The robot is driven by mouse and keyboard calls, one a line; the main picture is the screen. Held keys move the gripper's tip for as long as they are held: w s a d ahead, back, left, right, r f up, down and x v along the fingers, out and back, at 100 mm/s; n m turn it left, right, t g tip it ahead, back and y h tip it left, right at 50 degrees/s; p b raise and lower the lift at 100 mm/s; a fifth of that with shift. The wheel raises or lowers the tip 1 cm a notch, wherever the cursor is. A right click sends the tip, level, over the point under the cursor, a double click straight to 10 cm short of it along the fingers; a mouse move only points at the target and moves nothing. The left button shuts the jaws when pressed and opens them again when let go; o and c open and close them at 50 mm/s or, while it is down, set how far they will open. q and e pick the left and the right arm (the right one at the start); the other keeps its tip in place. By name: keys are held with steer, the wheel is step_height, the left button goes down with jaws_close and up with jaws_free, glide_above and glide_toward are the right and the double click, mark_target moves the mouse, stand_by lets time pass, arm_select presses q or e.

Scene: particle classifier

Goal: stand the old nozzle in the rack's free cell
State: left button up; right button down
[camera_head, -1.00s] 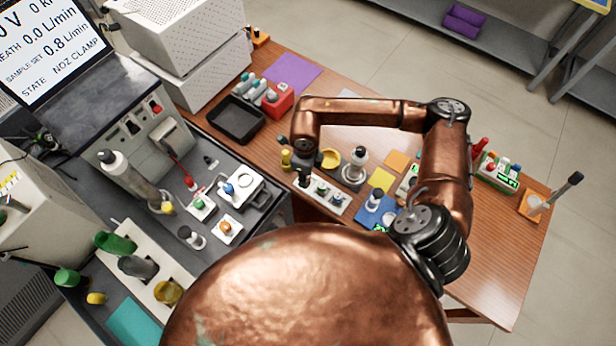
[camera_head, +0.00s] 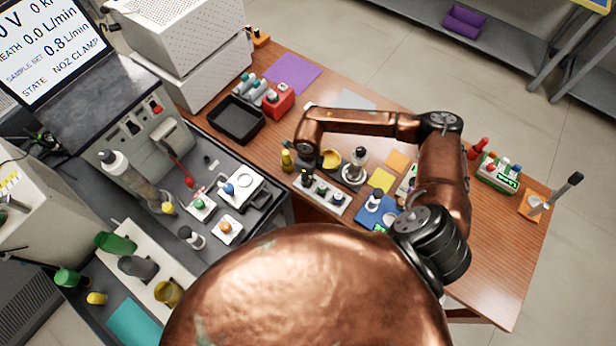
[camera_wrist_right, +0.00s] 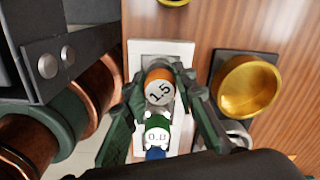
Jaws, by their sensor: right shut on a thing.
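The white rack (camera_head: 338,206) lies near the table's front edge, below my right arm. Several nozzles with coloured rings stand in it. My right gripper (camera_head: 305,178) points down at the rack's far left end. In the right wrist view the gripper (camera_wrist_right: 160,88) is shut on the old nozzle (camera_wrist_right: 158,86), which has an orange ring and a top marked 1.5. It appears upright over the rack's end (camera_wrist_right: 160,48); its lower end is hidden, so I cannot tell whether it is seated. A green nozzle marked 0.8 (camera_wrist_right: 157,136) stands beside it. My left gripper is out of view.
A gold bowl (camera_wrist_right: 246,84) on a dark base is close to the right finger in the wrist view. A gold piece (camera_head: 287,160) stands left of the gripper. A black tray (camera_head: 237,120) and red block (camera_head: 278,101) are farther back. Bare wood lies around the rack's far end.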

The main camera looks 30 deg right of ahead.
steer(key=shift+f, duration=0.15)
steer(key=c, duration=1.6)
jaws_free()
step_height(320, 180, up, 12)
steer(key=shift+r, duration=0.2)
